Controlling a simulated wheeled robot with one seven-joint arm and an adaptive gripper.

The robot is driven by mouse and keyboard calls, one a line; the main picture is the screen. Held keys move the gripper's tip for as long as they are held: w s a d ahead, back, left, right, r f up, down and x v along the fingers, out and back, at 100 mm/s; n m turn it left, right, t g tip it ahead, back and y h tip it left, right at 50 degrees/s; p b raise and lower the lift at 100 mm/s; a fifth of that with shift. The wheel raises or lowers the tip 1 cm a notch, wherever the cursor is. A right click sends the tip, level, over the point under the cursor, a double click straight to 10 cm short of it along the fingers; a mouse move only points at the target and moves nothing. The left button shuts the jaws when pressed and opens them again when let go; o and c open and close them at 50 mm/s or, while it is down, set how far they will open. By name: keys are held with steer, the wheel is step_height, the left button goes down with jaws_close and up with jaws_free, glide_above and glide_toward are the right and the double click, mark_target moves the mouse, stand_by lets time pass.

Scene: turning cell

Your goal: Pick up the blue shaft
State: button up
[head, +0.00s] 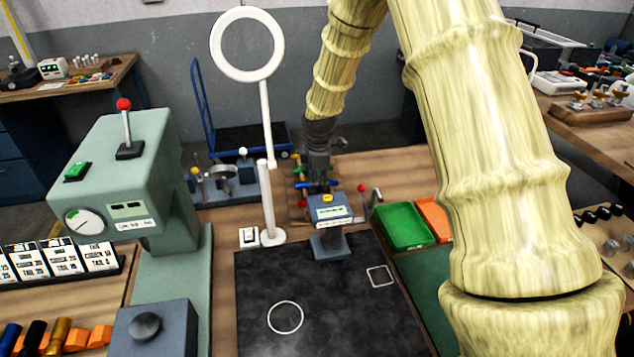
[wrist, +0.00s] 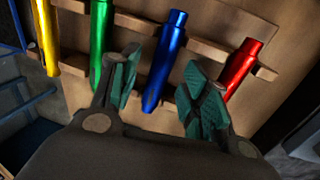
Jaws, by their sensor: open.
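The blue shaft (wrist: 165,60) lies across a wooden rack in the wrist view, between a green shaft (wrist: 100,40) on the left and a red shaft (wrist: 239,68) on the right. My gripper (wrist: 160,95) is open, with one green-padded finger on each side of the blue shaft's lower part. No grip on it shows. In the head view my gripper (head: 318,165) is at the back of the bench over the rack, where a small part of the blue shaft (head: 318,185) shows; the rest is hidden behind my gripper and a grey device.
A yellow shaft (wrist: 47,38) lies at the far left of the rack. In the head view a grey display device (head: 330,225) stands in front of the rack. A ring lamp (head: 265,130) stands left, and a green bin (head: 403,226) right. The black mat (head: 330,300) has free room.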

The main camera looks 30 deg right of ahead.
steer(key=shift+w+f, duration=0.1)
steer(key=shift+f, duration=0.5)
jaws_close()
steer(key=shift+r, duration=0.15)
